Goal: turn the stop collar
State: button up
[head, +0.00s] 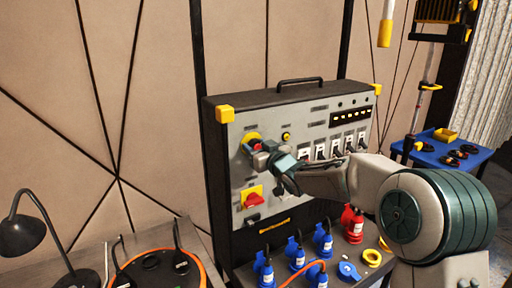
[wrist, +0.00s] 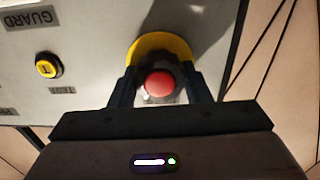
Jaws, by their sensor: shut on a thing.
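The stop button is a red mushroom head (wrist: 159,84) over a dark collar (wrist: 161,98), set on a round yellow plate (wrist: 160,45) on the panel face. My gripper (wrist: 160,92) is shut on the stop collar, one finger on each side, with the red head between them. In the head view my gripper (head: 259,152) reaches the upper left of the grey control panel (head: 237,122), in front of the yellow plate (head: 252,136). The fingers and their shadow hide much of the collar, so its turn angle cannot be told.
A small yellow button (wrist: 48,66) sits beside the stop in the wrist view. Below the stop in the head view is a red rotary switch (head: 253,197) on yellow. A row of breakers (head: 335,148) lies right of my gripper. Blue plugs (head: 297,252) stand on the bench below.

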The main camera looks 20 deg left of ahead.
jog(key=shift+r, duration=0.1)
jog(key=o, duration=1)
jog(key=b+v, duration=0.2)
jog(key=v, duration=1.1)
jog(key=shift+s+d+b, duration=0.2)
jog(key=shift+d+b, duration=0.05)
jog(key=shift+b, duration=0.15)
